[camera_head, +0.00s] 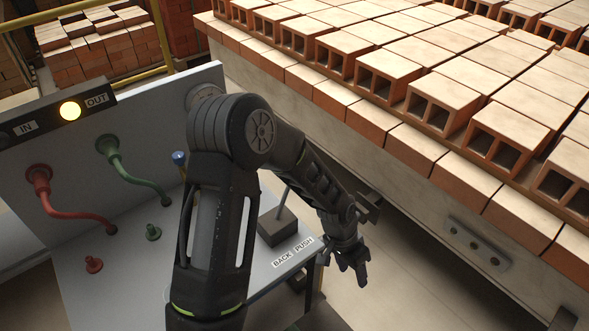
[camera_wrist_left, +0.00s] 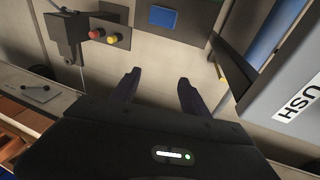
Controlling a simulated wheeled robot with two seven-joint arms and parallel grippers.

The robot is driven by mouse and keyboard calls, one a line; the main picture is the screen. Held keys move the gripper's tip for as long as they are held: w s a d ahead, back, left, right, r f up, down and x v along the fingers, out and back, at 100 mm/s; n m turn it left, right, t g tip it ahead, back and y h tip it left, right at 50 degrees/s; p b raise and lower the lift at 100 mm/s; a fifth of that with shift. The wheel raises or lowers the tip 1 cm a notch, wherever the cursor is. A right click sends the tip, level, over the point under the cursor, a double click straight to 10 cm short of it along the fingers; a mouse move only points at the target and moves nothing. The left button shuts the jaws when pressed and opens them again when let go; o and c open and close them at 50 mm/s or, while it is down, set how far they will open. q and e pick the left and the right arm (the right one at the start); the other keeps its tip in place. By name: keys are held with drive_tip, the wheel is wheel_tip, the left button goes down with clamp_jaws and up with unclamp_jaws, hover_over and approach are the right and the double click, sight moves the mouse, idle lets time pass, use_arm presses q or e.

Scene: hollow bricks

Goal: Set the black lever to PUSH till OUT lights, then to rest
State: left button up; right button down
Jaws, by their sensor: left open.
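The black lever's dark base block (camera_head: 277,226) stands on the grey console, beside the BACK PUSH label (camera_head: 293,252). Its thin rod (camera_head: 282,204) rises from the block, and its upper end is hidden behind my left arm. I cannot tell the lever's exact setting. The lamp beside OUT (camera_head: 70,110) glows yellow. My left gripper (camera_head: 352,268) is open and empty, past the console's right edge, apart from the lever. In the left wrist view its fingers (camera_wrist_left: 160,88) are spread with nothing between them, and part of the PUSH label (camera_wrist_left: 300,97) shows at right. My right gripper is out of view.
Red (camera_head: 74,203) and green (camera_head: 132,170) pipe handles and a blue-knobbed lever (camera_head: 180,159) are on the console's left and back. A long bed of hollow bricks (camera_head: 440,98) runs along the right. Open floor lies between bed and console.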

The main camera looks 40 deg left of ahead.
use_arm(q)
drive_tip(key=w+a+r+m+y, duration=0.1)
drive_tip(key=w+a+r, duration=0.2)
drive_tip(key=a+r, duration=0.3)
drive_tip(key=w+a+r+m+y, duration=0.1)
drive_tip(key=w+a+r, duration=0.25)
drive_tip(key=r, duration=0.45)
wheel_tip(320, 180, up, 18)
drive_tip(key=f+m+y+b, duration=0.1)
drive_tip(key=y, duration=0.1)
hover_over(286, 192)
drive_tip(key=w+d, duration=0.1)
drive_tip(key=w, duration=0.1)
drive_tip(key=shift+d+r, duration=0.1)
drive_tip(key=shift+r, duration=0.15)
drive_tip(key=shift+w, duration=0.1)
drive_tip(key=shift+f, duration=0.2)
drive_tip(key=f, duration=0.7)
drive_tip(key=shift+w+a+f, duration=0.15)
drive_tip(key=shift+a+f, duration=0.15)
clamp_jaws()
